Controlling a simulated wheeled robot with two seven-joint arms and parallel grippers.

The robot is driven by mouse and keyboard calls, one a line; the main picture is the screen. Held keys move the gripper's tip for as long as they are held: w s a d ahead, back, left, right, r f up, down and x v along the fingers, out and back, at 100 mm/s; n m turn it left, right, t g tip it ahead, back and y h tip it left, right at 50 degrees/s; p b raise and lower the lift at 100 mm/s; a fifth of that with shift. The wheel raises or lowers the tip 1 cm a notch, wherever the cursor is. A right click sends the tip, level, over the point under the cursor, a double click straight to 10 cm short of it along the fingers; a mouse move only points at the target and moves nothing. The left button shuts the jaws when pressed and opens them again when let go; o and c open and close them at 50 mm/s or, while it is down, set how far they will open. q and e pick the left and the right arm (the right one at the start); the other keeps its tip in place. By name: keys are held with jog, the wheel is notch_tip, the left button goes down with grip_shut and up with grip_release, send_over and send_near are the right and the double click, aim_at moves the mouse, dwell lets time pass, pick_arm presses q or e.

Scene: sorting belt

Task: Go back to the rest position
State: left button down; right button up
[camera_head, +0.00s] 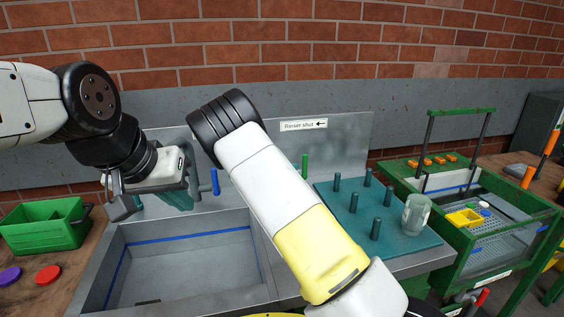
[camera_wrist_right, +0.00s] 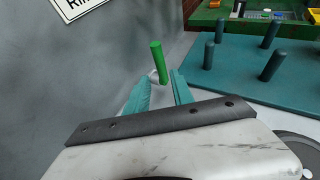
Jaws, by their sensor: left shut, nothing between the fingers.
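My left gripper (camera_head: 180,199) hangs at the left over the back of the grey sink, its teal fingers shut and empty, close to the left of the blue lever (camera_head: 215,181). My right arm rises from the bottom right and bends at a black joint; it hides my right gripper in the head view. In the right wrist view my right gripper (camera_wrist_right: 161,76) has its two teal fingers apart. The green lever (camera_wrist_right: 157,62) stands upright just beyond the fingertips, and I see no firm hold on it. The green lever also shows in the head view (camera_head: 305,165).
A sign reading "Rinser shut" (camera_head: 303,125) is on the back panel. The sink (camera_head: 180,262) looks empty. A teal peg board (camera_head: 400,255) with a glass jar (camera_head: 416,214) is at right. A green crate (camera_head: 45,226) and two discs are at left. A green-framed station (camera_head: 520,215) stands far right.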

jog(key=s+d+r+m+g+y, duration=0.2)
jog(key=s+d+r+m+g, duration=0.15)
jog(key=s+d+m, duration=0.35)
jog(key=s+d+r+m+g+y, duration=0.2)
jog(key=s+d+r+m+y, duration=0.15)
jog(key=s+m, duration=0.4)
jog(key=s+a+r+m+y, duration=0.1)
jog(key=s+r+m+y, duration=0.1)
jog(key=s, duration=0.8)
jog(key=s+a+r+m+t+y, duration=0.1)
jog(key=s+r+m, duration=0.4)
jog(key=s, duration=0.6)
jog(key=s+a+r+m+t+y, duration=0.1)
jog(key=s+a+r+m+y, duration=0.2)
jog(key=s, duration=0.7)
jog(key=shift+s+a+r+m, duration=0.25)
jog(key=shift+r+m, duration=0.2)
jog(key=shift+m, duration=0.4)
jog(key=shift+y, duration=0.25)
